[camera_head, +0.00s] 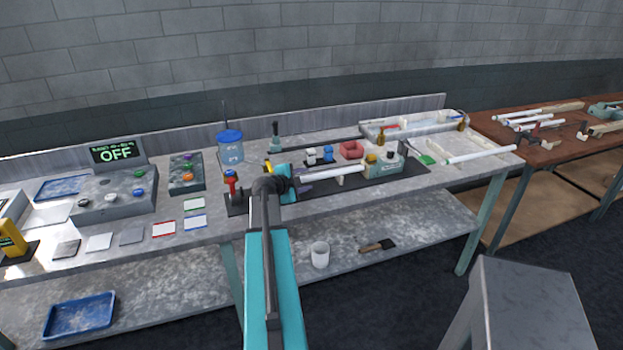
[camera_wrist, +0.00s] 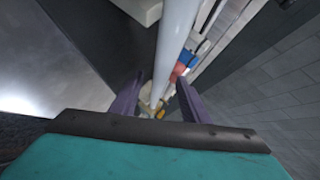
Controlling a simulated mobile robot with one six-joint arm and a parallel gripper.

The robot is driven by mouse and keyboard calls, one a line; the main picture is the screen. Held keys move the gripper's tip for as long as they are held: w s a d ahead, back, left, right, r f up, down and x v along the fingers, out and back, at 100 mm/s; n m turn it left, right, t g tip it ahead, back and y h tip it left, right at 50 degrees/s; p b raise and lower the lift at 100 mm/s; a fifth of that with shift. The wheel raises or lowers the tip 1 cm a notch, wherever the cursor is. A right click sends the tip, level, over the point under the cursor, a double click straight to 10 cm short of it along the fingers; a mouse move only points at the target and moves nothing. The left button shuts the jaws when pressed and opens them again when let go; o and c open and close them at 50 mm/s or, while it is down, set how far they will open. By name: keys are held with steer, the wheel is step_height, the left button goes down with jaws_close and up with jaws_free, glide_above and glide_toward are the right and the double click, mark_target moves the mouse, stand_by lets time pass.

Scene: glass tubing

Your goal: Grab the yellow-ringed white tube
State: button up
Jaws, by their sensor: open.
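A long white tube (camera_head: 332,174) lies along a black mat on the grey workbench, resting on a small pale support. It also shows in the wrist view (camera_wrist: 175,40), running down between my two purple fingers. My gripper (camera_wrist: 160,78) is open, with one finger on each side of the tube and gaps visible. In the head view my gripper (camera_head: 299,190) is at the tube's left end, and my arm hides part of that area. I cannot make out a yellow ring clearly on this tube.
A teal-grey device (camera_head: 383,165) stands at the tube's right end. A blue-lidded jar (camera_head: 230,148) and a red-and-blue item (camera_head: 231,184) are left of my gripper. Another white tube (camera_head: 480,155) lies farther right. A grey stool (camera_head: 530,305) stands in front.

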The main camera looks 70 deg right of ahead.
jaws_close()
steer(key=shift+r, duration=0.15)
stand_by(0.4)
steer(key=shift+s+r+b, duration=0.1)
steer(key=shift+r+b, duration=0.85)
steer(key=shift+r, duration=0.4)
steer(key=shift+s+a+r, duration=0.1)
steer(key=shift+a+r, duration=0.05)
steer(key=shift+r, duration=0.1)
steer(key=s+a+b, duration=0.7)
steer(key=s+a, duration=0.1)
steer(key=s, duration=0.1)
steer(key=shift+s+a+r, duration=0.25)
steer(key=shift+a+r, duration=0.1)
steer(key=shift+r, duration=0.1)
steer(key=shift+b, duration=0.75)
